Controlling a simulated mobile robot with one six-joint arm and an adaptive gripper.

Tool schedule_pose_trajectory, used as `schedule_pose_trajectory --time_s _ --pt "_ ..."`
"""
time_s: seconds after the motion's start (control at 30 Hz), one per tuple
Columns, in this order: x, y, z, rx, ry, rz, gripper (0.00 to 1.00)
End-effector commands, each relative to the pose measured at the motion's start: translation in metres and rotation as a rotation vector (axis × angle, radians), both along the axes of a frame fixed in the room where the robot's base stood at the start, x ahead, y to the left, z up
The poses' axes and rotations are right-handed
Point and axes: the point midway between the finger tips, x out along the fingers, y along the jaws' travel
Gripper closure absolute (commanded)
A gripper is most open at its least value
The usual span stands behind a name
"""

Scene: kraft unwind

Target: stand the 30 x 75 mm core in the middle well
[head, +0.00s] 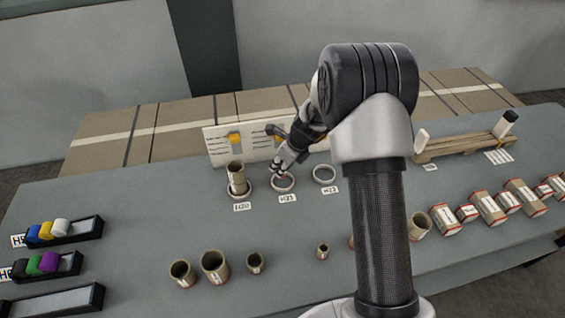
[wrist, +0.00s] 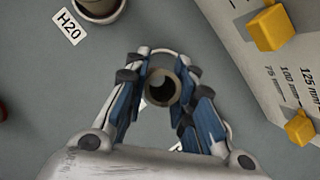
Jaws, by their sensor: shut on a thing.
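My gripper (head: 278,167) is at the middle well (head: 291,187), a pale ring behind the middle label. In the wrist view the fingers (wrist: 160,100) are shut on a brown cardboard core (wrist: 179,84), seen end-on with its dark bore facing the camera. The core looks upright. In the head view the fingers hide most of it, and I cannot tell whether its lower end is inside the ring. The left well (head: 250,192), labelled H20, holds a taller brown core (head: 237,177).
A pale gauge board (head: 220,146) with yellow blocks stands close behind the wells. Several loose cores (head: 215,266) stand at the front. Red-ended rolls (head: 446,220) lie at right, a wooden rack (head: 465,147) behind them. Trays of coloured caps (head: 60,232) are at left.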

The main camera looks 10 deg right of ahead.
Motion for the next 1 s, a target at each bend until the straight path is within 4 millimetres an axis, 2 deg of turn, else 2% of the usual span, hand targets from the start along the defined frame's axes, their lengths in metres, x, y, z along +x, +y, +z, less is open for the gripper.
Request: schedule_pose_trajectory --time_s 0.1,0.23,0.73,1.0 --pt "0.007 -0.005 -0.001 -0.001 0.0 -0.113 0.88" --pt "0.009 -0.007 -0.002 0.0 0.001 -0.165 0.88" --pt "0.01 -0.007 -0.031 0.001 0.001 -0.17 0.88" --pt "0.01 -0.007 -0.033 0.0 0.001 -0.169 0.88"
